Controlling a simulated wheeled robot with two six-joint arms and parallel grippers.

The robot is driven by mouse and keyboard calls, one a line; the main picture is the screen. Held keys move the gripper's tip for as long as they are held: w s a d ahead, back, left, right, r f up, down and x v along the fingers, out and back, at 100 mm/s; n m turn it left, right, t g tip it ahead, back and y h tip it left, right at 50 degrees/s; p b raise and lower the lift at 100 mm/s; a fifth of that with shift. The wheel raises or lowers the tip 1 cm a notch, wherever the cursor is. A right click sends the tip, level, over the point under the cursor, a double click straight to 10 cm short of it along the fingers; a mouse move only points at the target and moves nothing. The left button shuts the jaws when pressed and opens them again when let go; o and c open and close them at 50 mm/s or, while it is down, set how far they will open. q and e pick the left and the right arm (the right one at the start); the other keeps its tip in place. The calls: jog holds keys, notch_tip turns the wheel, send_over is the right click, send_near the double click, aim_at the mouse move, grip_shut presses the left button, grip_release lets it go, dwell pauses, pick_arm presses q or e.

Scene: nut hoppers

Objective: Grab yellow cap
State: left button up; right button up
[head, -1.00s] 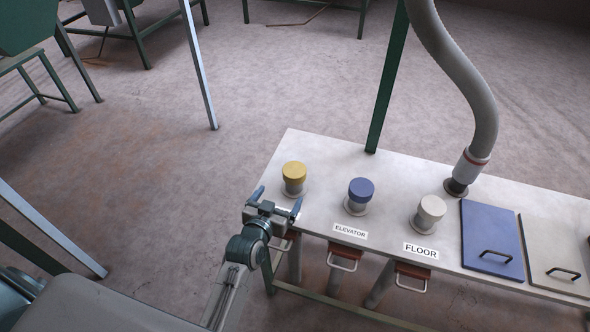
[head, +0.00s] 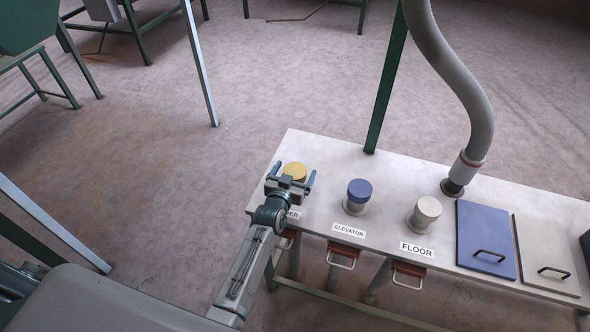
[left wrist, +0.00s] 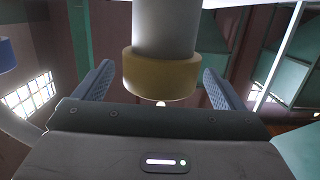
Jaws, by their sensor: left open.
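The yellow cap (head: 295,171) sits on a short pipe at the left end of the white table (head: 400,172). My left gripper (head: 291,174) is open, with its fingers on either side of the cap in the head view, partly covering it. In the left wrist view the yellow cap (left wrist: 161,74) with its grey pipe lies between the two open fingers of my left gripper (left wrist: 160,84). A gap shows between the cap and each finger. My right gripper is not in view.
A blue cap (head: 360,191) and a whitish cap (head: 428,209) stand on pipes to the right. A grey hose (head: 462,80) joins the table behind them. Blue (head: 485,237) and cream (head: 545,250) lids with handles lie further right. Red-brown slides (head: 342,252) hang below the front edge.

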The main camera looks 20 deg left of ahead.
pick_arm(q)
jog(key=shift+w+f, duration=0.15)
jog(key=shift+w, duration=0.3)
jog(key=shift+s, duration=0.1)
jog(key=c, duration=1.1)
jog(key=shift+o, duration=0.2)
